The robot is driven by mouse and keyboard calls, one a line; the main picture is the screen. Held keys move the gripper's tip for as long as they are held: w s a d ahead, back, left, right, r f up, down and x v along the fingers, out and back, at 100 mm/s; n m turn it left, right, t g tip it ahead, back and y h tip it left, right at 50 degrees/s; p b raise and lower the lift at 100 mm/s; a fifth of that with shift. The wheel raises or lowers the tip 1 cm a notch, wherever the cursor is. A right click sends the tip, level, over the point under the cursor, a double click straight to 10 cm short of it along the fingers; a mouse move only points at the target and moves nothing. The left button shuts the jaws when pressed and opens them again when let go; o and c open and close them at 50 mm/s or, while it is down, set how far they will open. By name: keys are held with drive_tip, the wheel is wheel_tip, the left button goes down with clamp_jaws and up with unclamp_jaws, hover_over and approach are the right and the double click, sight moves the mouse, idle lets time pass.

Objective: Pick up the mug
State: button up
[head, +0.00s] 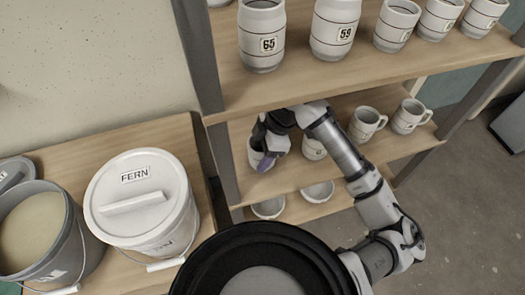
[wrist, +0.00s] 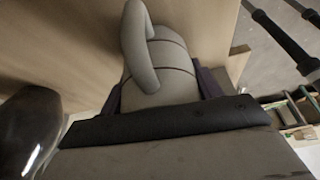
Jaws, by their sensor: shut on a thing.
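A pale grey mug (head: 254,153) is at the left end of the middle shelf, partly hidden behind my gripper (head: 268,160) in the head view. In the wrist view the mug (wrist: 160,68) has dark bands around it and its curved handle points toward the top of the picture. My gripper (wrist: 160,90) is shut on the mug, with a purple finger at each side of its body. I cannot tell whether the mug's base touches the shelf.
More mugs (head: 365,123) stand to the right on the middle shelf (head: 335,172). Numbered jars (head: 262,38) and mugs line the shelf above. Bowls (head: 268,207) sit below. A lidded FERN bucket (head: 145,205) and an open bucket (head: 70,265) stand at left. A shelf post (head: 200,60) is close by.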

drive_tip(key=shift+r, duration=0.1)
wheel_tip(320, 180, up, 3)
drive_tip(key=shift+s+d+r+b, duration=0.1)
drive_tip(key=shift+s+b, duration=0.05)
drive_tip(key=shift+b, duration=0.4)
drive_tip(key=s+d+b, duration=0.2)
drive_tip(key=s+b, duration=0.6)
drive_tip(key=s+d+b, duration=0.3)
drive_tip(key=s+b, duration=0.5)
drive_tip(key=shift+s+d, duration=0.2)
drive_tip(key=shift+s, duration=0.2)
drive_tip(key=shift+s+a, duration=0.1)
